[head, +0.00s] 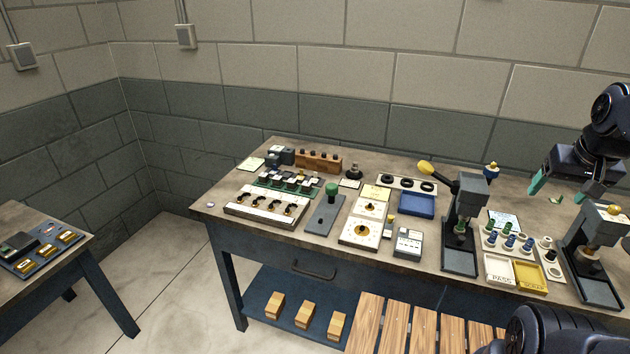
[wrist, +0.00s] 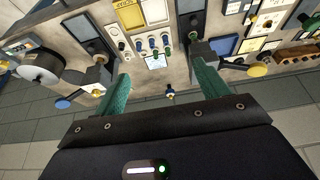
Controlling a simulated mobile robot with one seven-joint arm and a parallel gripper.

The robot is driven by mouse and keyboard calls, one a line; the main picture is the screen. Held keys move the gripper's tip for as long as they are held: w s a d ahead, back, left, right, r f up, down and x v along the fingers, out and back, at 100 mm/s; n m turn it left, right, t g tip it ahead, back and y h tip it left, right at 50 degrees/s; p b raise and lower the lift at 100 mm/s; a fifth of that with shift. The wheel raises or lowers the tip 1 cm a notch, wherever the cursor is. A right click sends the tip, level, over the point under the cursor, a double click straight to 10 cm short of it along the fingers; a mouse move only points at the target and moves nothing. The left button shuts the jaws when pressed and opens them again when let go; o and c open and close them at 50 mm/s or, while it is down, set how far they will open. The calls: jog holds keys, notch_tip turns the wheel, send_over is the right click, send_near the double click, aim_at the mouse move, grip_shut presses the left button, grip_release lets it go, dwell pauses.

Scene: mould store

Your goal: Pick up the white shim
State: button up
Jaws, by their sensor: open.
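I cannot pick out the white shim for certain. A small pale piece (head: 211,205) lies at the bench's left front corner in the head view, too small to identify. Another small pale-green piece (head: 556,200) shows below my gripper in the head view, also unclear. My gripper (head: 560,190) has teal fingers spread apart and is held above the right back part of the bench. In the wrist view my gripper (wrist: 160,78) is open, with nothing between its fingers.
The workbench (head: 225,203) is crowded. Two presses (head: 462,225) (head: 592,265), a blue tray (head: 417,205), a white tray (head: 499,270) and a yellow tray (head: 530,276) stand on it. A wooden block (head: 318,161) stands at the back left. A wall lies behind; a second table (head: 75,262) is at left.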

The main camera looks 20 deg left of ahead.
jog(key=shift+c, duration=0.2)
jog(key=c, duration=0.9)
